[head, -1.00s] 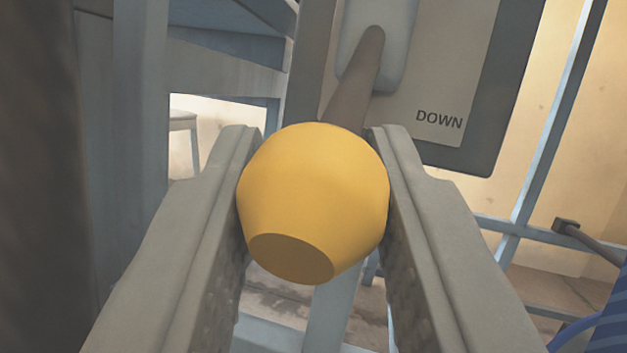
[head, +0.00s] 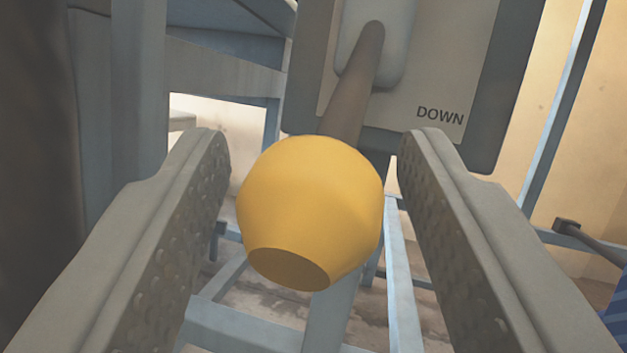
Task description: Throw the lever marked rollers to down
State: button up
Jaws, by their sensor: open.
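The lever has a round yellow knob (head: 310,210) at the end of a brown-grey rod (head: 352,90). The rod comes from a light slot plate (head: 378,50) on a panel (head: 440,85). The word DOWN (head: 440,115) is printed at the panel's lower right. The rod slants downward from its pivot, toward the camera. My gripper (head: 313,160) is open, with one finger on each side of the knob and a visible gap on both sides. The upper part of the panel is out of view, and no rollers label shows.
Blue-grey frame bars stand at the left (head: 140,90) and run below and behind the knob. A dark rod with a square end (head: 570,228) juts in at the right. A striped blue thing (head: 617,315) is at the lower right edge.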

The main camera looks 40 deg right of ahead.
jog(key=v, duration=1.1)
jog(key=shift+s+a+f, duration=0.15)
jog(key=shift+s+a, duration=0.05)
jog(key=shift+s, duration=0.15)
jog(key=s+a+r+t+y, duration=0.1)
jog(key=a+r+y, duration=0.2)
jog(key=r, duration=1.2)
jog(key=a+r+y, duration=0.3)
jog(key=a+r, duration=0.1)
jog(key=r, duration=1.1)
jog(key=s+a+r+n+y, duration=0.1)
jog(key=s+a+r+y, duration=0.15)
jog(key=s+r, duration=0.45)
jog(key=s+a+r+n+y, duration=0.15)
jog(key=s+a+r, duration=0.35)
jog(key=r, duration=0.5)
jog(key=s+a+r+y, duration=0.1)
jog(key=s+r, duration=0.2)
jog(key=s, duration=0.7)
jog(key=s+a+r+n+g+y, duration=0.1)
jog(key=s+r, duration=0.2)
jog(key=s, duration=0.7)
jog(key=s+a+r+n+y, duration=0.1)
jog(key=s+r, duration=0.2)
jog(key=s, duration=0.8)
jog(key=shift+a+g, duration=0.35)
jog(key=shift+g, duration=0.05)
